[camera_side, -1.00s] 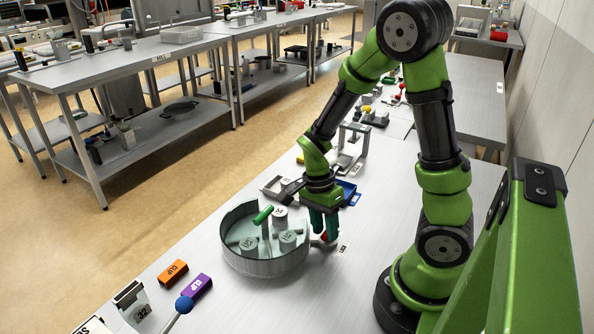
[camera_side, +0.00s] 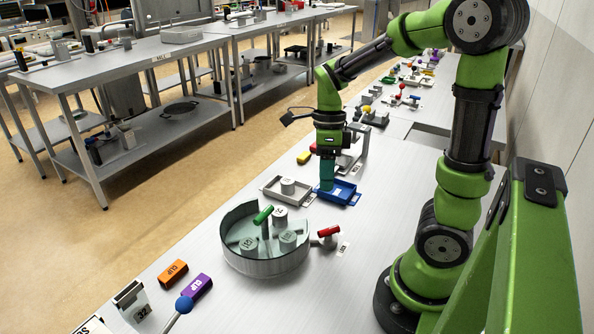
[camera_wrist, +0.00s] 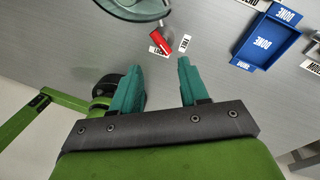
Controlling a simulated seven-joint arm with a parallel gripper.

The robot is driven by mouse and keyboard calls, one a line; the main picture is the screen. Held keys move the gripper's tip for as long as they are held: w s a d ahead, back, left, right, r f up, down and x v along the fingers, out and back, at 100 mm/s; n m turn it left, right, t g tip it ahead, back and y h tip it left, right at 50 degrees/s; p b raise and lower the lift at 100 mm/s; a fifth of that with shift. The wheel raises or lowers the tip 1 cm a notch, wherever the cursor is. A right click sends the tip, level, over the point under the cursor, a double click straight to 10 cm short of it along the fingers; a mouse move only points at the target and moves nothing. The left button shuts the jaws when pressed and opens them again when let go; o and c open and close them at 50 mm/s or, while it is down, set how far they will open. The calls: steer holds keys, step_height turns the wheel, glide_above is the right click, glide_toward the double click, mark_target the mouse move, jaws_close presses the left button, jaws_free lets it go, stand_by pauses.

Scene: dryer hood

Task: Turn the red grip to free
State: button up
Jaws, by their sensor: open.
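The red grip (camera_side: 328,231) sticks out at the right side of the round grey drum (camera_side: 265,266) with a clear hood. In the wrist view the red grip (camera_wrist: 159,41) lies slanted beside the drum, its lower end against a small white label (camera_wrist: 157,50). A second white label (camera_wrist: 185,43) lies apart to its right; I cannot read either surely.
A green handle (camera_side: 263,215) stands on the drum. The blue tray (camera_side: 345,197) and a grey tray (camera_side: 272,190) lie behind. Orange (camera_side: 173,273) and purple (camera_side: 197,286) clip blocks are at the front left.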

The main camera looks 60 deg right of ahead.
step_height(320, 180, up, 5)
steer(key=s+a+r+n+t, duration=0.1)
steer(key=a+n+t, duration=0.3)
steer(key=n, duration=0.9)
steer(key=s+a+r+n+t, duration=0.1)
steer(key=a+n+t, duration=0.3)
steer(key=a+n, duration=0.5)
steer(key=shift+r+n, duration=0.9)
steer(key=shift+n, duration=1.4)
